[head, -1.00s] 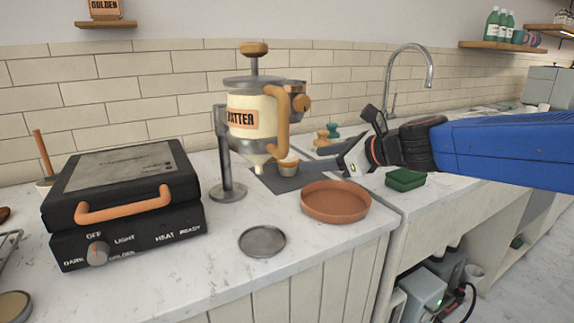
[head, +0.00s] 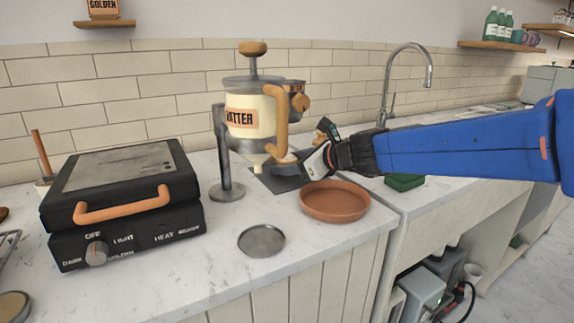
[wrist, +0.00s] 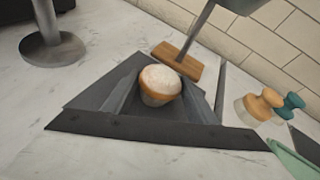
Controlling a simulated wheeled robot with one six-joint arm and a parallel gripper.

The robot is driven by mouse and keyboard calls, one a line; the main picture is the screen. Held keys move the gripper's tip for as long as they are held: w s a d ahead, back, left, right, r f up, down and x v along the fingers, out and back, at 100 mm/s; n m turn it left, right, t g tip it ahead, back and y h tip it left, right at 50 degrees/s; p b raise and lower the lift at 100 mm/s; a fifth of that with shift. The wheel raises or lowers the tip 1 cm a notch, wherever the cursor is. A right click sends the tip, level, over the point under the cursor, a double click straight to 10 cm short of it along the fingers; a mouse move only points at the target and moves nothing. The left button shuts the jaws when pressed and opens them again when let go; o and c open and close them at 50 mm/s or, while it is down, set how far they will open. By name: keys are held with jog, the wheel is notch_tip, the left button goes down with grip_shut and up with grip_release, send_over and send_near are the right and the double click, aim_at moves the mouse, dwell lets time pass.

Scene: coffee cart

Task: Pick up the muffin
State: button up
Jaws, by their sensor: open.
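The muffin (wrist: 160,84) has a pale, domed top and a tan-orange base.
The batter dispenser (head: 250,118) on its stand is close on the left. A terracotta dish (head: 335,201) lies in front. A wooden-ended tool (wrist: 178,62) is behind the muffin. Tampers (wrist: 262,102) stand to its right. Bare counter (head: 215,255) lies front left.

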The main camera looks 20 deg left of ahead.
jog(key=c, duration=0.9)
jog(key=shift+o, duration=0.2)
